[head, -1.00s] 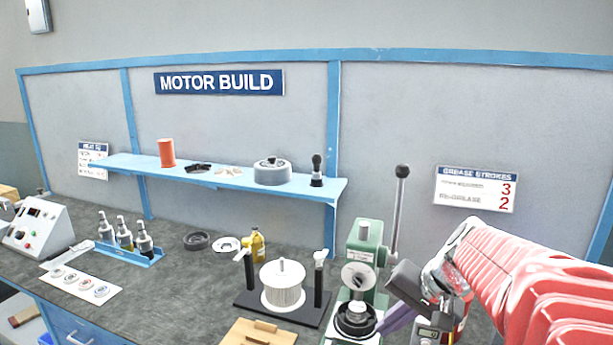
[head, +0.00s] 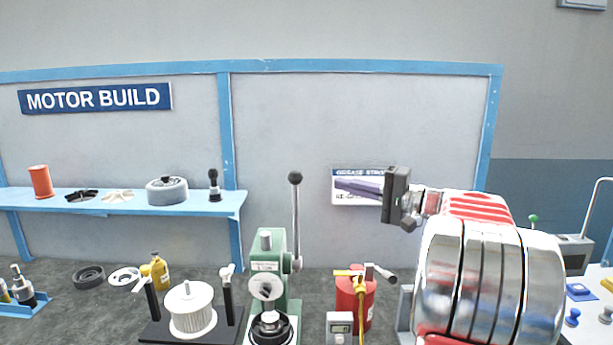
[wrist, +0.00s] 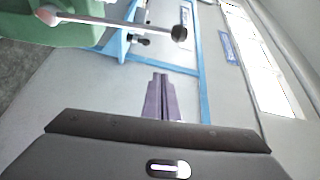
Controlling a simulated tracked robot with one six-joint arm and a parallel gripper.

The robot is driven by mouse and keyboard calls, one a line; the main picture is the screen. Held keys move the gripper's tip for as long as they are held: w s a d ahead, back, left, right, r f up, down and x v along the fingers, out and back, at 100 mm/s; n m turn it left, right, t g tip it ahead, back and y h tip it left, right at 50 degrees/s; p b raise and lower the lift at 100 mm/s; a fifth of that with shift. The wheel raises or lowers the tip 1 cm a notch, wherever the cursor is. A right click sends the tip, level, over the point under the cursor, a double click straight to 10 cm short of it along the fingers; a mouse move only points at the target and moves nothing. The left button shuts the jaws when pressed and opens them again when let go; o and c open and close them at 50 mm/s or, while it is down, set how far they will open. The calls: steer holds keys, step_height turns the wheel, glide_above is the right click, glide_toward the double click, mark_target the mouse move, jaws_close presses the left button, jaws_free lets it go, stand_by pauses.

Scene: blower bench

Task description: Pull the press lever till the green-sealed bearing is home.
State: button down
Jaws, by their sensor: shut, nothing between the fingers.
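The green arbor press (head: 268,270) stands on the bench, left of my gripper in the head view. Its lever (head: 296,222) stands nearly upright at its right side, topped by a black ball knob. In the wrist view the lever's dark knob (wrist: 179,33) and pale rod show at the top, beyond the fingertips and apart from them. My gripper (head: 337,186) is shut and empty, right of the lever and pointing left; its purple-grey fingers lie together in the wrist view (wrist: 160,76). A dark round part (head: 270,327) sits under the ram. I cannot make out a green-sealed bearing.
A red canister (head: 352,305) with a yellow hose and a small display box (head: 340,325) stand right of the press. A pale ribbed cylinder (head: 192,310) on a black stand is to its left. A blue shelf (head: 110,208) runs along the wall.

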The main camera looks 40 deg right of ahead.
step_height(320, 180, up, 2)
steer(key=shift+r+n+t+y, duration=0.15)
steer(key=shift+n+t+y, duration=0.15)
steer(key=shift+n+y, duration=0.1)
steer(key=w+a, duration=0.6)
steer(key=a, duration=0.1)
steer(key=shift+w, duration=0.2)
stand_by(0.7)
